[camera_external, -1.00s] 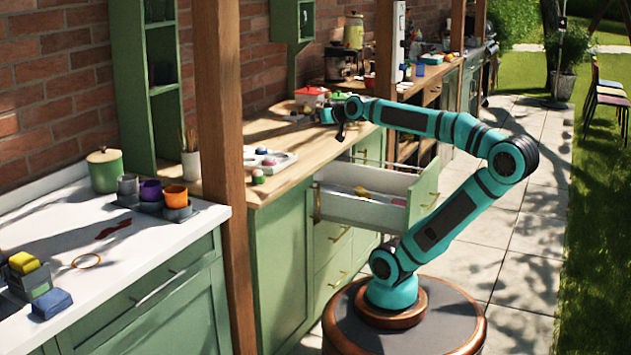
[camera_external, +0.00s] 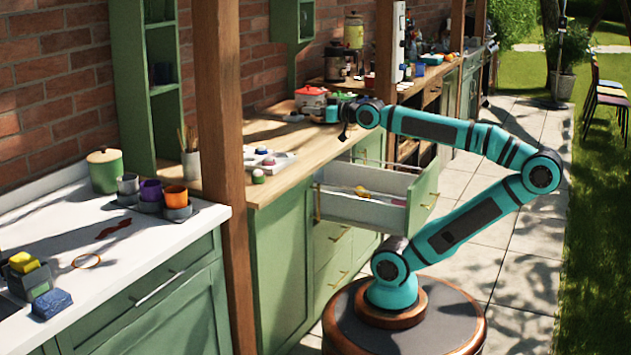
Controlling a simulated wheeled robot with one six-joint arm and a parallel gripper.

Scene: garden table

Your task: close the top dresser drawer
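The top dresser drawer (camera_external: 362,208) is pulled out from the green cabinet, with its green front (camera_external: 424,196) facing right. A few small items, one red and one yellowish, lie inside it. My gripper (camera_external: 344,136) is small and dark in the view, pointing down above the wooden counter's front edge, behind and above the open drawer. It appears apart from the drawer. Whether its fingers are open or shut is too small to tell.
The wooden counter (camera_external: 290,138) carries a red pot (camera_external: 310,99) and a white tray (camera_external: 268,160) with small coloured items. A wooden post (camera_external: 222,150) stands at the left.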

